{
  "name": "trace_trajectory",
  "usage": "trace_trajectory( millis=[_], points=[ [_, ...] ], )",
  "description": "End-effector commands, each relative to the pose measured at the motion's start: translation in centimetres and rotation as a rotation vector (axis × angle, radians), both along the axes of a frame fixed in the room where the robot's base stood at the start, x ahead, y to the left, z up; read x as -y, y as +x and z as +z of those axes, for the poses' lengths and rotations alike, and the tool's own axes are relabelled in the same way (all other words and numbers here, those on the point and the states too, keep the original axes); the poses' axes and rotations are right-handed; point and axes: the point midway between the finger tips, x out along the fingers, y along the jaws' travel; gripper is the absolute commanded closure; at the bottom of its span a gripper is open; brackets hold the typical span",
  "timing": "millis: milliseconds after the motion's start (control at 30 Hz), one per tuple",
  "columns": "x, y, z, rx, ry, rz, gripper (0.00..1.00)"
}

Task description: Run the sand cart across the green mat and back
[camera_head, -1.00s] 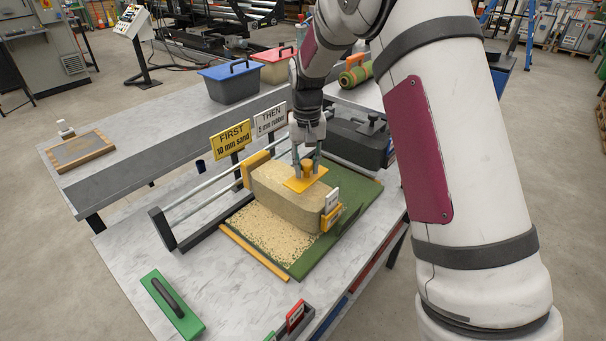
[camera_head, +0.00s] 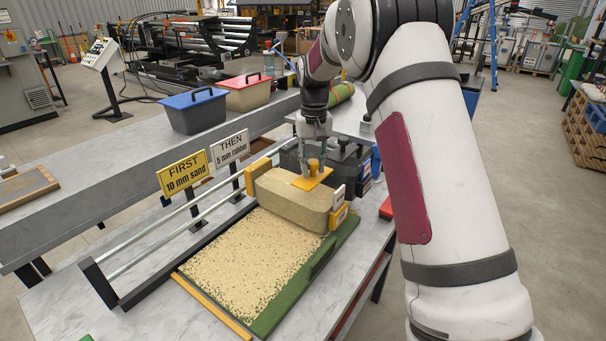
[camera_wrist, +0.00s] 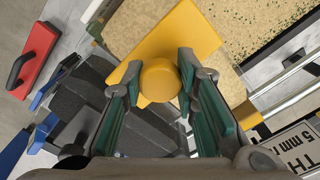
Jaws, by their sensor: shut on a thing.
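The sand cart (camera_head: 290,203), a tan block-shaped hopper with yellow end pieces and a yellow top plate, stands at the far end of the green mat (camera_head: 272,318). My gripper (camera_head: 315,165) is shut on the yellow knob (camera_wrist: 160,78) on the cart's top plate (camera_wrist: 178,40), with a green-padded finger on each side. Pale sand (camera_head: 250,262) covers most of the mat in front of the cart. Green shows along the right and front edges. The mat under the cart is hidden.
Two rails (camera_head: 160,235) run along the mat's left side. Signs reading FIRST 10 mm sand (camera_head: 184,172) and THEN 5 mm rubber (camera_head: 230,148) stand behind them. A dark hopper (camera_head: 345,160) stands just beyond the cart. Blue (camera_head: 194,110) and red-lidded (camera_head: 247,92) bins sit on the rear bench.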

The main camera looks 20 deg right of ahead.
Motion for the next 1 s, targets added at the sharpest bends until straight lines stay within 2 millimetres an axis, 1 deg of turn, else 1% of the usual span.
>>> trace_trajectory(
  millis=[33,100,300,500,867,900,967,1000],
  points=[
    [0.7,0.5,-0.2,0.004,-0.002,-0.003,1.00],
    [1.3,0.9,-0.2,0.003,-0.002,-0.003,1.00],
    [2.6,1.8,0.0,0.003,-0.002,-0.002,1.00],
    [3.1,2.1,0.0,0.003,-0.002,-0.002,1.00],
    [3.4,2.2,0.1,0.009,-0.007,-0.003,1.00],
    [3.4,2.2,0.1,0.009,-0.007,-0.003,0.68],
    [3.4,2.2,0.1,0.009,-0.007,-0.003,0.55],
    [3.4,2.2,0.1,0.008,-0.006,-0.003,0.53]
  ],
)
